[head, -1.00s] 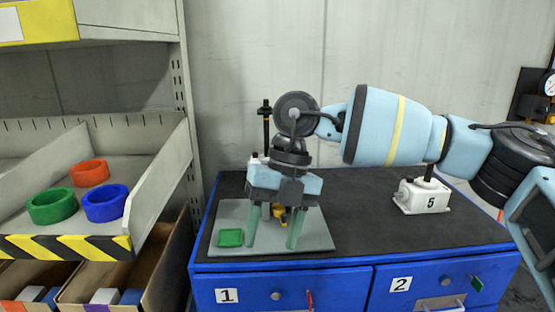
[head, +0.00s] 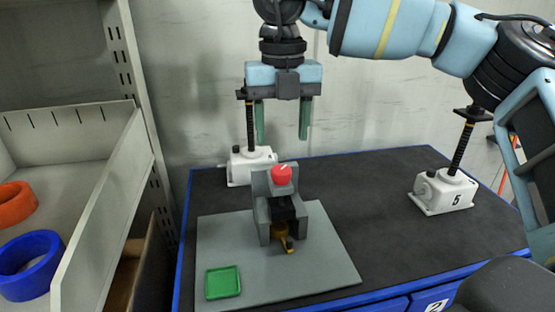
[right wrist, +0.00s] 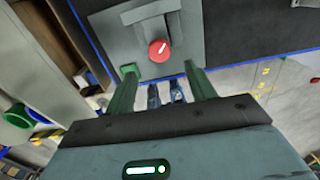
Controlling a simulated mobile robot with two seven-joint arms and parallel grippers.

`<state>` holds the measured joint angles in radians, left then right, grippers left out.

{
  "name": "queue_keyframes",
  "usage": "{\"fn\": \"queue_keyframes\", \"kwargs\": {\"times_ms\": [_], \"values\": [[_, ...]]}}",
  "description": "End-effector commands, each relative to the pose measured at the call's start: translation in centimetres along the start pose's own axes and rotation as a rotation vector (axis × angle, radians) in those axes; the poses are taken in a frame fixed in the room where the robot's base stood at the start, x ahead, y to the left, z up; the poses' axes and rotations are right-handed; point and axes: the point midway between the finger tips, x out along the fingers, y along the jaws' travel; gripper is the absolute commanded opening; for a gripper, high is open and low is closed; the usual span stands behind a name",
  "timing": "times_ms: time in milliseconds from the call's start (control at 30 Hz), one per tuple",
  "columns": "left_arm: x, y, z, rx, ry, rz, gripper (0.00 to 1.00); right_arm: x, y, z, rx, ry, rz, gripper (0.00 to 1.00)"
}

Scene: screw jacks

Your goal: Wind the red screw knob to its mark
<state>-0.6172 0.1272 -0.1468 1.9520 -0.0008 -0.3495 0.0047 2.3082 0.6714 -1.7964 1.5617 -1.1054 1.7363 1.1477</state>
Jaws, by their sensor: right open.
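The red screw knob (head: 281,174) sits on top of a grey block fixture (head: 262,212) with a dark part and a yellow-orange piece at its front. The knob bears a pale pointer line; I cannot make out its mark. In the right wrist view the red knob (right wrist: 159,50) lies beyond and between the fingers, with its pale line visible. My right gripper (head: 283,138) is open and empty, pointing down, above and apart from the knob; its green fingers also show in the right wrist view (right wrist: 162,85). My left gripper is not in view.
The fixture stands on a grey plate (head: 330,268) with a green square tray (head: 223,283). White screw jacks stand behind it (head: 240,166) and at the right (head: 443,192). A shelf with an orange ring (head: 16,203) and a blue ring (head: 28,264) is at the left.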

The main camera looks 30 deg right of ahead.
Motion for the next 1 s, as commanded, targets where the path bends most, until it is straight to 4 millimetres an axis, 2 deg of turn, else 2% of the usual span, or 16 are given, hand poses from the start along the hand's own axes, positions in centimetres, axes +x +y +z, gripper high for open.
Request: {"fn": "queue_keyframes", "kwargs": {"times_ms": [167, 400, 600, 967, 1000], "values": [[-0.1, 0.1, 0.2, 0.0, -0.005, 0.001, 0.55, 1.7, -0.1, 0.0, 0.0, 0.002, -0.002, 0.55], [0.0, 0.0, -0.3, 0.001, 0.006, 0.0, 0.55, 5.3, -0.1, -0.1, 0.0, 0.002, -0.001, 0.55], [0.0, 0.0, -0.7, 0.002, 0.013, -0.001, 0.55, 7.2, 0.0, 0.0, 0.0, 0.001, 0.0, 0.55], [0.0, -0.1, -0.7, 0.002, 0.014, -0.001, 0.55, 7.8, 0.0, 0.0, 0.001, 0.001, 0.001, 0.55], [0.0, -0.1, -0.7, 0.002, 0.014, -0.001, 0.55, 7.8, 0.0, 0.0, 0.001, 0.001, 0.001, 0.5]]}}
